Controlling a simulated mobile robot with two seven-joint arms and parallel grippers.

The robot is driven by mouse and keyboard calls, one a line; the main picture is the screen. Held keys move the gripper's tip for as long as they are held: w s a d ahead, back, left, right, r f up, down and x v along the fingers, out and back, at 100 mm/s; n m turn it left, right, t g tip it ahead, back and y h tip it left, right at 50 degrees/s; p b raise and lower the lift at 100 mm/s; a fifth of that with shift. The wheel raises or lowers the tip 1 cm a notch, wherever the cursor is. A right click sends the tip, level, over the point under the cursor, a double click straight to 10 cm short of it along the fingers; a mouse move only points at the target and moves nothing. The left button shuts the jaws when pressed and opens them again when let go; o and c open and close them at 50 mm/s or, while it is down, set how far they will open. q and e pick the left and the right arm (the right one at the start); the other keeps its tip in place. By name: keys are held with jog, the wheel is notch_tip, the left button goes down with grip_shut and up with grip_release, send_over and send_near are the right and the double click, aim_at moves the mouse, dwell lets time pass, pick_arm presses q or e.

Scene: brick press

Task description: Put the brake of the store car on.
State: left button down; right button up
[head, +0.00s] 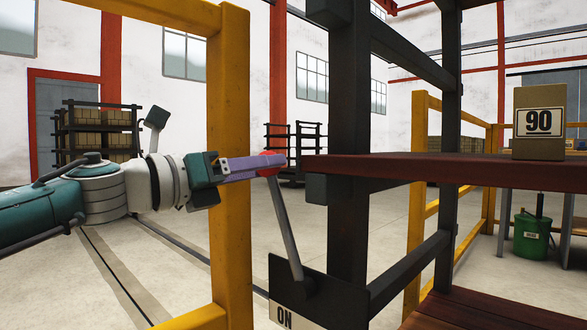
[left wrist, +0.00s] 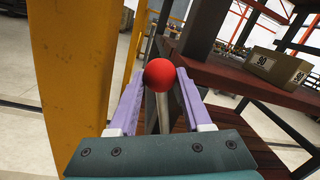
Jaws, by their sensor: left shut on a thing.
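The store car (head: 349,120) is a dark upright frame with red-brown shelves, at the right of the head view. Its brake lever (head: 286,228) is a grey rod with a red knob. The rod rises from a dark plate (head: 318,292) low on the car and leans left toward its top. The letters ON show on a pale part (head: 284,318) at the plate's lower left. My left gripper (head: 268,162) has its purple fingers shut on the knob. In the left wrist view the red knob (left wrist: 160,75) sits between both fingers. My right gripper is not in view.
A yellow post (head: 229,150) stands close beside my left wrist, with a yellow rail at its foot. A block labelled 90 (head: 539,125) sits on the car's upper shelf (head: 440,168). A green can (head: 531,237) stands behind at right. Floor tracks run at left.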

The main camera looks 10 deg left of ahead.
pick_arm(q)
jog(key=shift+c, duration=1.7)
grip_release()
jog(key=shift+a+f, duration=0.1)
jog(key=shift+a, duration=0.05)
jog(key=shift+a, duration=0.1)
jog(key=p+v, duration=0.3)
jog(key=v, duration=0.6)
jog(key=shift+s+a, duration=0.2)
jog(key=shift+s, duration=0.1)
